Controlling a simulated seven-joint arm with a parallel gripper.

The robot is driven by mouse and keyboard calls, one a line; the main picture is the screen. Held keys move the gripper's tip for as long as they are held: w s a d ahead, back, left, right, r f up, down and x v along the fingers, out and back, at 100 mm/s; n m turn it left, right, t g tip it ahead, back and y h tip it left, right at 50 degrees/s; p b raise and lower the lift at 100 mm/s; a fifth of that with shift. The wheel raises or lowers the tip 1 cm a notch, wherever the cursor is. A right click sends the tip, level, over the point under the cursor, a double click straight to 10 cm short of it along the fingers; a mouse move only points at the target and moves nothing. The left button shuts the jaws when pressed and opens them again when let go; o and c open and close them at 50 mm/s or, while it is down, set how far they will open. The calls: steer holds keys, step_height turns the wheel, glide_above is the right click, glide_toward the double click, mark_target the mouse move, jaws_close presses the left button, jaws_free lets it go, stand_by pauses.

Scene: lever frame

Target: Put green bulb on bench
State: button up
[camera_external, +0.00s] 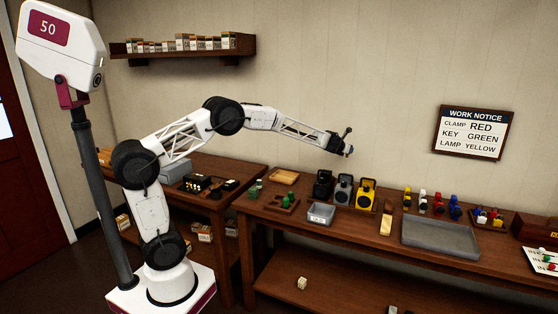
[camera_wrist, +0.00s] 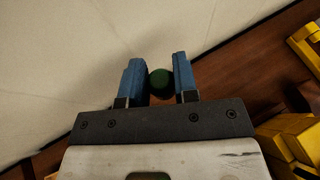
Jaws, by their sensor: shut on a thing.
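My gripper (camera_external: 346,146) is raised in the air above the back of the wooden bench (camera_external: 352,220). In the wrist view its two blue fingers (camera_wrist: 159,80) are closed on a dark green round bulb (camera_wrist: 160,83). Only the bulb's rounded end shows between the fingers; the rest is hidden. In the external view the held bulb is too small to make out clearly. The bench top also shows beyond the fingers in the wrist view (camera_wrist: 232,82), apart from the bulb.
Black, grey and yellow lamp-like devices (camera_external: 365,194) stand below my gripper. A small grey bin (camera_external: 321,213), a wooden holder with green pieces (camera_external: 283,203) and a large grey tray (camera_external: 440,238) are on the bench. A work notice (camera_external: 473,133) hangs on the wall.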

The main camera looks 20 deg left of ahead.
steer(key=s+d+f+m+h, duration=0.1)
steer(key=s+d, duration=0.1)
steer(key=d, duration=0.7)
steer(key=s+d+f+m+h, duration=0.1)
steer(key=s+d, duration=0.1)
steer(key=d, duration=0.7)
steer(key=s+d+f+m+g+h, duration=0.1)
steer(key=s+d+f, duration=0.2)
steer(key=s+d, duration=0.5)
steer(key=s+d+f+m+g+h, duration=0.1)
steer(key=s+d+f, duration=0.3)
steer(key=s+d, duration=0.5)
steer(key=s+d+f+m+g+h, duration=0.1)
steer(key=s+d+f, duration=0.2)
steer(key=s+d, duration=0.6)
steer(key=shift+s+d+f+m+h, duration=0.1)
steer(key=shift+s+d+m+h, duration=0.05)
steer(key=shift+d, duration=3.7)
steer(key=shift+s+d+f+m+h, duration=0.1)
steer(key=shift+d+m+h, duration=0.05)
steer(key=shift+d, duration=3.7)
steer(key=shift+w+d+g, duration=0.1)
steer(key=shift+g, duration=0.2)
